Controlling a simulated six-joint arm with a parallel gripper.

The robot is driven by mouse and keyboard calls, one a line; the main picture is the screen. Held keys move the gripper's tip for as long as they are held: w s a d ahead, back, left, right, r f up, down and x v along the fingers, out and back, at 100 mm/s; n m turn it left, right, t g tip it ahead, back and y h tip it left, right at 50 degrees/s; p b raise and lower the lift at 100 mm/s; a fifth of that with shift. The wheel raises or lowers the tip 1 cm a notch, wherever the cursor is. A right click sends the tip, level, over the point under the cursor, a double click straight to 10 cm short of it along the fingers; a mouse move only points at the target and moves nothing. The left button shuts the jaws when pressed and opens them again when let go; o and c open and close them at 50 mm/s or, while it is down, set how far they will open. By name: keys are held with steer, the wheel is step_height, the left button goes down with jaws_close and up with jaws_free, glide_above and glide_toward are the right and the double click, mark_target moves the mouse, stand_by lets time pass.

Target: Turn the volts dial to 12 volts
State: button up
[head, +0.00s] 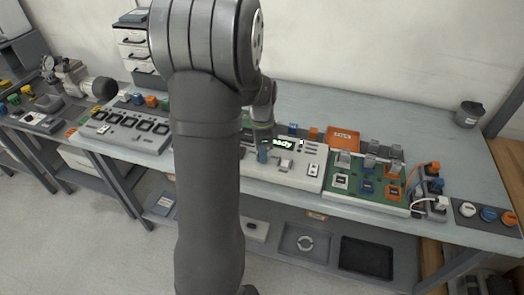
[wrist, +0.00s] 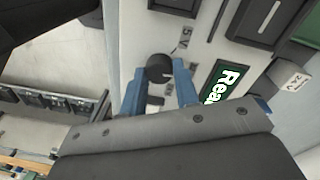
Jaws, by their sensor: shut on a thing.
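The volts dial is a small black round knob (wrist: 158,67) on the pale panel in the wrist view. The two blue fingers of my gripper (wrist: 159,76) stand on either side of it, shut on it. The dial's pointer cannot be made out. In the head view my gripper (head: 263,153) is down at the light grey control unit (head: 300,173); the dial is hidden there. The unit's green display (head: 283,144) reads "Ready".
A green board with orange, white and blue parts (head: 375,186) lies right of the unit. An orange tray (head: 343,138) is behind it. A panel with several black slots (head: 128,129) is at left.

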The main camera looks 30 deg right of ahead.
steer(key=shift+m, duration=0.6)
steer(key=o, duration=1)
steer(key=r, duration=1.7)
steer(key=shift+w+d+r, duration=0.2)
steer(key=shift+w+r, duration=0.05)
steer(key=shift+w, duration=0.15)
steer(key=shift+f, duration=0.1)
steer(key=f, duration=1.1)
steer(key=s+f, duration=0.1)
steer(key=f, duration=0.5)
steer(key=shift+a+f, duration=0.15)
steer(key=shift+a, duration=0.05)
